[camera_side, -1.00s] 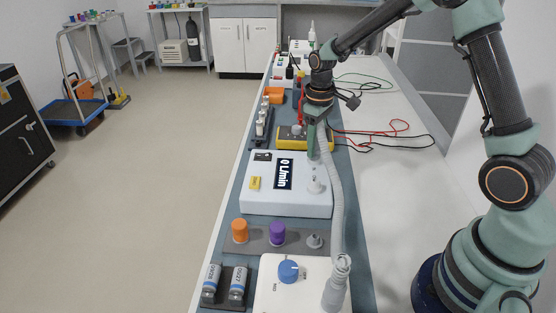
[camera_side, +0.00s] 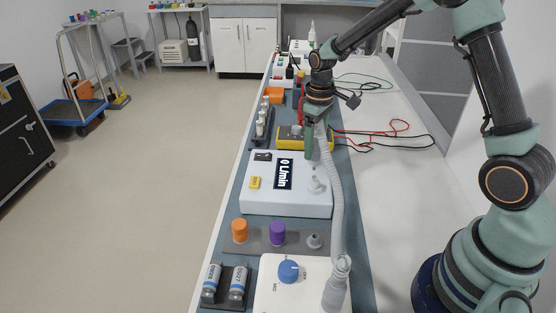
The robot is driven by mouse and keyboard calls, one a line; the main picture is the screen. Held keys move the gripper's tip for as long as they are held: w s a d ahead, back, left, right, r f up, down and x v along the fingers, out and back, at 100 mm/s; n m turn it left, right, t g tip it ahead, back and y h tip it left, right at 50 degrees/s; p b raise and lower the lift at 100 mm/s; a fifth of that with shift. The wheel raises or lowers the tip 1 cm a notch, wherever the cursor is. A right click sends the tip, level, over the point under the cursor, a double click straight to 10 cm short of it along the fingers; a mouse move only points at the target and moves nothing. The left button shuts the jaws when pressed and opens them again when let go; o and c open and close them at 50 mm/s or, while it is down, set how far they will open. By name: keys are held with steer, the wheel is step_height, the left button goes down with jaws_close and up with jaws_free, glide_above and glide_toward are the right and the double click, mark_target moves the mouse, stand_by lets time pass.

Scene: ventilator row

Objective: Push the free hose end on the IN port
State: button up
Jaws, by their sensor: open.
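The grey corrugated hose (camera_side: 336,205) rises from a grey fitting (camera_side: 336,285) on the white unit at the front. It runs up along the right side of the white flow meter (camera_side: 262,206), which reads 0 L/min. The hose's upper end is at my gripper (camera_side: 315,152), beside its green fingers. My gripper points down over the flow meter's far right part and is open. A pale upright port (camera_side: 316,184) stands on the flow meter's right side, nearer the camera than the fingers. Whether the hose end still touches a finger cannot be told, and no IN label is readable.
A grey strip with an orange cap (camera_side: 240,231), a purple cap (camera_side: 277,233) and a grey fitting (camera_side: 314,241) lies in front. A blue knob (camera_side: 288,271) and two vials (camera_side: 225,283) are nearer. A yellow meter (camera_side: 291,138) stands behind. The white bench at right is mostly clear.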

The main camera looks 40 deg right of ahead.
mark_target(317, 137)
step_height(317, 137, up, 11)
steer(key=s+a+r+m+t, duration=0.1)
steer(key=s+a+r+t, duration=0.1)
steer(key=s, duration=0.5)
steer(key=s+a+r+m+t, duration=0.2)
steer(key=s+a+r+t, duration=0.1)
steer(key=s, duration=0.5)
steer(key=shift+s+a+r+t, duration=0.25)
steer(key=shift+t, duration=0.05)
